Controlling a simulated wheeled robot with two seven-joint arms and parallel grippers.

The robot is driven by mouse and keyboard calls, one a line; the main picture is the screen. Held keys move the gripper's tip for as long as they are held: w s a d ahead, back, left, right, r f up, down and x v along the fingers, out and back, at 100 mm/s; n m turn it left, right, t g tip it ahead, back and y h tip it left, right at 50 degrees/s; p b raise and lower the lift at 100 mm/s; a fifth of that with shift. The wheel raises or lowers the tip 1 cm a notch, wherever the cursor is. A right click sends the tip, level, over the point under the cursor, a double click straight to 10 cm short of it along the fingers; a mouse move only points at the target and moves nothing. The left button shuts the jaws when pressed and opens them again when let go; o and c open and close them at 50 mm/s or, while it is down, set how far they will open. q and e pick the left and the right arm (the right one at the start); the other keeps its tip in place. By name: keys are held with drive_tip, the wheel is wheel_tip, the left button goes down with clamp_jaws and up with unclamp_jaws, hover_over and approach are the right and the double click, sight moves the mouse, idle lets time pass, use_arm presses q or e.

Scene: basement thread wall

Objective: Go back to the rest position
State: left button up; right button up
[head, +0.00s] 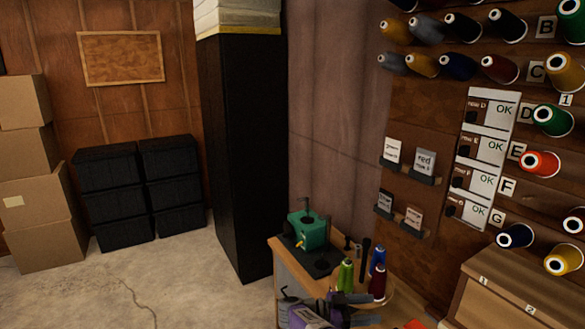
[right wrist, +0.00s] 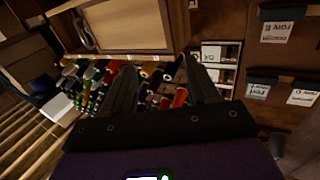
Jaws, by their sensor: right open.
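My right gripper (head: 368,308) is at the bottom of the head view, a purple body with dark grey fingers pointing right. It is in front of the small wooden bench (head: 292,285). In the right wrist view, the two dark fingers of the right gripper (right wrist: 160,70) stand apart. I see nothing held between them; the thread cones behind them (right wrist: 100,78) look farther off. My left gripper is not in view in either picture.
The bench holds a green machine (head: 307,231) and green, blue and dark red cones (head: 346,275). A wooden box (head: 520,285) stands at lower right. The wall carries thread cones (head: 540,163), OK cards (head: 484,148) and label holders (head: 425,165).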

drive_tip(key=w+d+f+n+t, duration=0.3)
drive_tip(key=w+f+n+t, duration=0.1)
drive_tip(key=w+f+t, duration=0.15)
drive_tip(key=s+a+f+n+t+y, duration=0.25)
drive_tip(key=f+n+t+y, duration=0.25)
drive_tip(key=f+n+y, duration=0.8)
drive_tip(key=s+a+f+m+g+y, duration=0.1)
drive_tip(key=s+a+f+g+y, duration=0.25)
drive_tip(key=s+f, duration=0.5)
drive_tip(key=s+a+f+m+g+y, duration=0.25)
drive_tip(key=s+a+f, duration=0.2)
drive_tip(key=s, duration=0.75)
drive_tip(key=s+a+n+g+y, duration=0.2)
drive_tip(key=s+a+g+y, duration=0.1)
drive_tip(key=s, duration=1.3)
drive_tip(key=shift+g, duration=0.85)
drive_tip(key=shift+f, duration=0.1)
